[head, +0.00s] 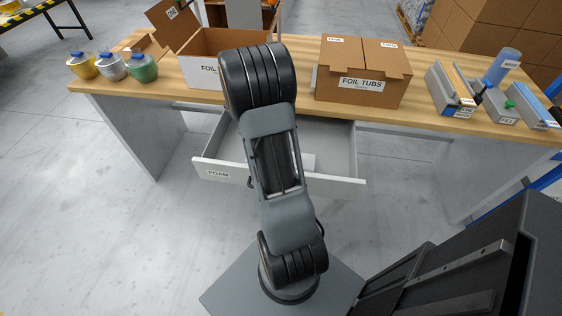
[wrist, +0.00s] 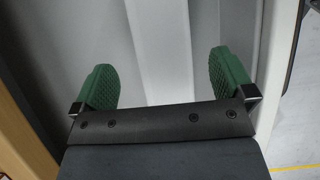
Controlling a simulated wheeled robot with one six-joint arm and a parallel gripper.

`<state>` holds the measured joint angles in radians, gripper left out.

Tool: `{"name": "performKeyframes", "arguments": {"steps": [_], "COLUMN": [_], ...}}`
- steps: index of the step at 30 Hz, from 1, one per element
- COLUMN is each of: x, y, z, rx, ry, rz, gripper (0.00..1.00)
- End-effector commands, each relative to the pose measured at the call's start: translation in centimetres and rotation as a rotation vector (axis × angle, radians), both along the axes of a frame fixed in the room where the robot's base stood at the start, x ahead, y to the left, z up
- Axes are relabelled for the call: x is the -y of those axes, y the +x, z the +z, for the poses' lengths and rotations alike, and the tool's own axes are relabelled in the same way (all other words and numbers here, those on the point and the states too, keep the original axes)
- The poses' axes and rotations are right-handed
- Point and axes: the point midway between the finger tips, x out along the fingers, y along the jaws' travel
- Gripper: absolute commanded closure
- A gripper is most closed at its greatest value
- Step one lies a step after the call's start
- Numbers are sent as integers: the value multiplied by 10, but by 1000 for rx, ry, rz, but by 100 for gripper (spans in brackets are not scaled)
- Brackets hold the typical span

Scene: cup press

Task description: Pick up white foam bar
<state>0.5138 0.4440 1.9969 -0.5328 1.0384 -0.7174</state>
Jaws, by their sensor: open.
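The white foam bar (wrist: 160,50) runs lengthwise between the two green fingertips of my gripper (wrist: 161,78) in the wrist view. My gripper is open, with one finger on each side of the bar and a gap to it on both sides. I cannot tell how far the fingertips are above the drawer floor. The bar lies in the open drawer labelled FOAM (head: 335,150). In the head view a short white end of the bar (head: 308,161) shows just right of my arm. My arm hides the rest of the bar and my gripper there.
The wooden bench (head: 300,98) stands above the drawer. The drawer walls stand close around my gripper.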

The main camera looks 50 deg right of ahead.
Motion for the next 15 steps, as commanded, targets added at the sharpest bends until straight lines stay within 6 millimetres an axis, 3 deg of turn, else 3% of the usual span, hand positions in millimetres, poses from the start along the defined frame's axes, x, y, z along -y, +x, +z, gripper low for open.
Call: {"name": "performKeyframes", "arguments": {"steps": [8,15], "x": [4,10], "y": [-7,-20], "z": [-15,-45], "rx": [0,0], "ry": [1,2], "rz": [-1,-2], "gripper": [0,0]}}
